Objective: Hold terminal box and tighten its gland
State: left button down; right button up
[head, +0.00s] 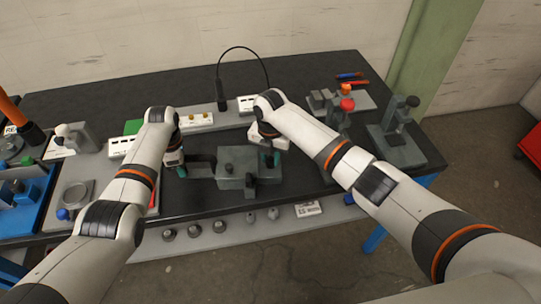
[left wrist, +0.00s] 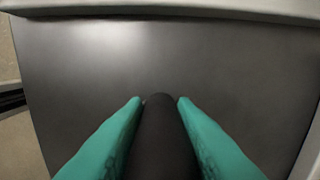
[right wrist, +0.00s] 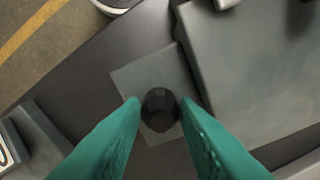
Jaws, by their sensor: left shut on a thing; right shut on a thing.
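The terminal box (head: 238,161) is a grey-green block on the dark bench in the head view, between my two grippers. A dark bar (head: 203,168) shows at its left side. My left gripper (head: 181,171) is at that side. In the left wrist view its teal fingers are shut on a dark rounded bar (left wrist: 162,140); whether it joins the box is unclear. My right gripper (head: 271,158) is at the box's right side. In the right wrist view its fingers are shut on a black faceted piece, seemingly the gland (right wrist: 160,109), seen end-on beside a large grey block (right wrist: 255,70).
A grey stand with a red knob (head: 347,104) and a dark fixture (head: 398,120) stand to the right. Blue trays (head: 25,200) and a grey plate are at the left. A black cable (head: 245,48) arches behind. Several small parts line the front shelf (head: 220,232).

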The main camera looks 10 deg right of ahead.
pick_arm(q)
jog(key=shift+a, duration=0.1)
pick_arm(e)
jog(key=m, duration=0.8)
pick_arm(q)
jog(key=shift+a+f, duration=0.1)
pick_arm(e)
jog(key=m, duration=0.4)
jog(key=shift+d+m, duration=0.1)
jog(key=shift+m, duration=0.2)
jog(key=m, duration=0.3)
jog(key=shift+m, duration=0.3)
jog(key=m, duration=0.4)
jog(key=shift+d+m, duration=0.1)
jog(key=shift+m, duration=0.2)
jog(key=m, duration=0.3)
jog(key=shift+m, duration=0.3)
pick_arm(q)
jog(key=shift+a+f, duration=0.1)
pick_arm(e)
jog(key=m, duration=0.4)
jog(key=shift+m, duration=2.1)
